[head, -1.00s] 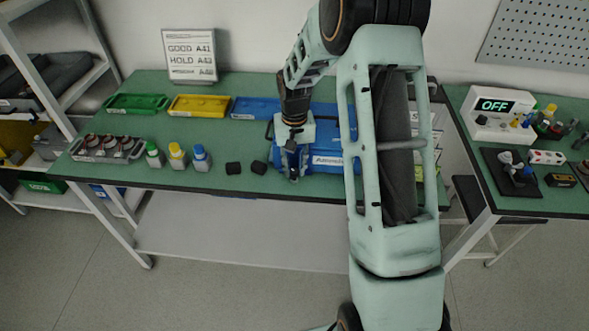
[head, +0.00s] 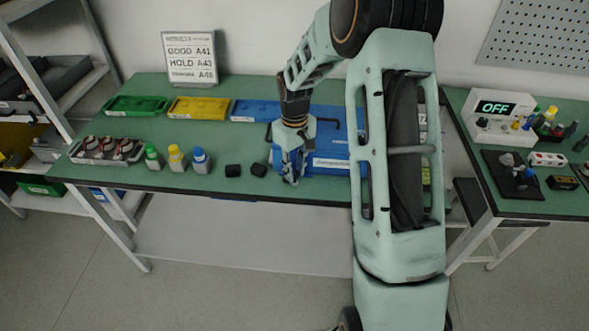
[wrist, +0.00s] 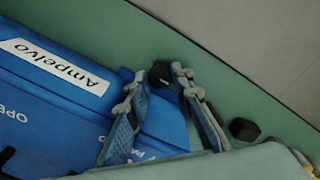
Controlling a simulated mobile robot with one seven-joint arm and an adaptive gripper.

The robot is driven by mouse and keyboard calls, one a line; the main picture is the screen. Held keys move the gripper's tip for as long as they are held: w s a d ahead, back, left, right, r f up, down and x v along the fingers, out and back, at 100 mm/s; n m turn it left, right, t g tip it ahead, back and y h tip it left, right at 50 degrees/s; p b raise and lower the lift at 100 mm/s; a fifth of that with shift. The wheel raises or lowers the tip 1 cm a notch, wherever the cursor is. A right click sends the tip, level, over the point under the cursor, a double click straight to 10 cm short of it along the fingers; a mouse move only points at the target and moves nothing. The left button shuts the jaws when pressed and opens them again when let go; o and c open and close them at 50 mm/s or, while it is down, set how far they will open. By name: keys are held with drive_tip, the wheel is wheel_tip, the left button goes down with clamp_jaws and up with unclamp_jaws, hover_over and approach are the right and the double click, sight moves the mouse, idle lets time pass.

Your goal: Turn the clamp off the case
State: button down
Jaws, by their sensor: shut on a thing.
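The blue case (head: 330,172) lies on the green workbench, partly hidden behind my arm. In the wrist view its lid (wrist: 50,100) shows a white "Ampelvo" label. My gripper (head: 292,180) is down at the case's left front part. The exact contact is hidden.
Two black blocks (head: 233,170) lie just left of my gripper. Several coloured-cap bottles (head: 176,158) and a grey rack (head: 106,150) stand farther left. Green, yellow and blue trays (head: 198,107) line the back. The bench's front edge is close by.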

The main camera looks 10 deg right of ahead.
sight(295, 173)
idle(0.3)
drive_tip(key=c, duration=1.7)
unclamp_jaws()
drive_tip(key=shift+r, duration=0.1)
wheel_tip(295, 173, up, 12)
drive_tip(key=shift+f, duration=0.1)
